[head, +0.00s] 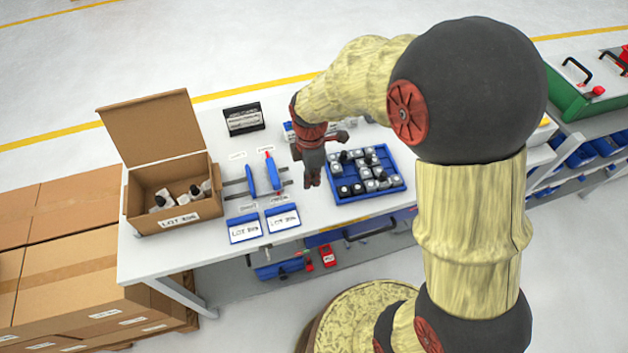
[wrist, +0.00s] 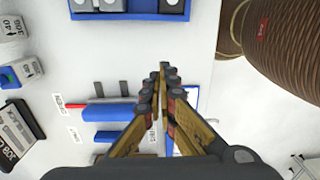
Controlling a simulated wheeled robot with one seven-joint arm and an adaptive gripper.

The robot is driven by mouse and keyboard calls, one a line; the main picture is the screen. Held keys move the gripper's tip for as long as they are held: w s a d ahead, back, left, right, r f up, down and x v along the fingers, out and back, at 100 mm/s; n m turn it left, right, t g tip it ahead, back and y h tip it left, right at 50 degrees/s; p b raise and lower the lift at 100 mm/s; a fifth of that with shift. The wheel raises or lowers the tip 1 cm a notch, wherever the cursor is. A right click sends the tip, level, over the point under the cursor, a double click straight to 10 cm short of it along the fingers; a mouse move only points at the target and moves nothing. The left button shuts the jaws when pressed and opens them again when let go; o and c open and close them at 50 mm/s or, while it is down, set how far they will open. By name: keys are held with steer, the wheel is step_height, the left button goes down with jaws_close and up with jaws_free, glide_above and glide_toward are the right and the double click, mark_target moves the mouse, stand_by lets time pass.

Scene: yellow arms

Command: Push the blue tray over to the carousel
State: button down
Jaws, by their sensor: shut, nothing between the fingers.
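The blue tray (head: 372,195) lies flat on the white table, right of my gripper in the head view. It holds several grey and black parts in its compartments. Part of its blue edge (wrist: 130,17) shows at the top of the wrist view. My gripper (head: 313,183) points down just left of the tray, between it and the blue upright pieces. In the wrist view my gripper's fingertips (wrist: 163,72) are together and empty, apart from the tray. I cannot make out which thing is the carousel.
Two blue upright pieces (head: 272,172) stand on dark rails left of my gripper. Two blue labelled holders (head: 246,229) sit at the table's front edge. An open cardboard box (head: 150,222) with parts stands on the left. A black labelled item (head: 243,119) lies at the back.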

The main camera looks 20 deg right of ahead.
mark_target(324, 195)
step_height(324, 195, down, 7)
steer(key=shift+f+b, duration=0.15)
steer(key=shift+b, duration=0.8)
steer(key=d, duration=0.3)
steer(key=shift+d+f+b, duration=0.1)
steer(key=shift+b, duration=0.25)
steer(key=shift+d, duration=0.45)
steer(key=d+p, duration=0.4)
steer(key=d, duration=1.6)
steer(key=shift+d, duration=0.3)
steer(key=shift+a, duration=0.1)
